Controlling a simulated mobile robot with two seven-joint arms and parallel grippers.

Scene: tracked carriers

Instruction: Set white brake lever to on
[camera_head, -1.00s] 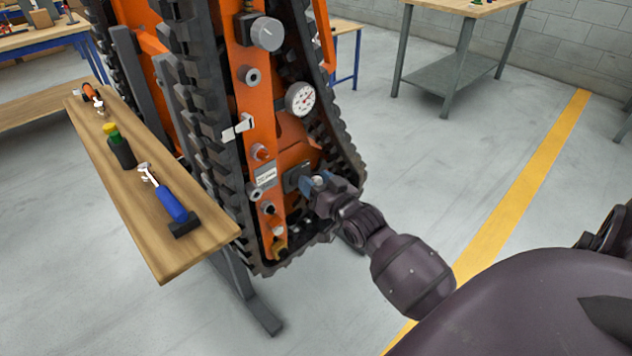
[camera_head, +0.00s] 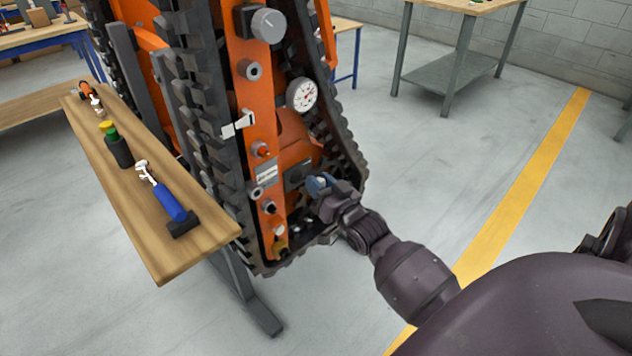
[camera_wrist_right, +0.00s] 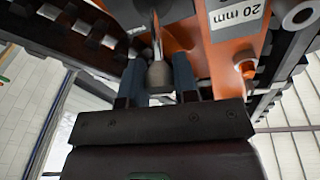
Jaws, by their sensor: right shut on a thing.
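The brake lever (camera_wrist_right: 158,72) has a pale, shaded grip on a thin shaft, which comes from a dark box (camera_head: 298,176) low on the orange panel. My right gripper (camera_head: 321,184) is at this box. In the right wrist view its two blue-grey fingers (camera_wrist_right: 160,78) are shut on the lever's grip, one on each side. In the head view the fingers hide most of the lever, and any on/off marking is too small to read. My left gripper is not in view.
The orange panel (camera_head: 262,85) also carries a round grey knob (camera_head: 268,25), a dial gauge (camera_head: 302,94) and several small fittings. Black tracks (camera_head: 205,110) flank it. A wooden bench (camera_head: 150,235) with tools stands at the left.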

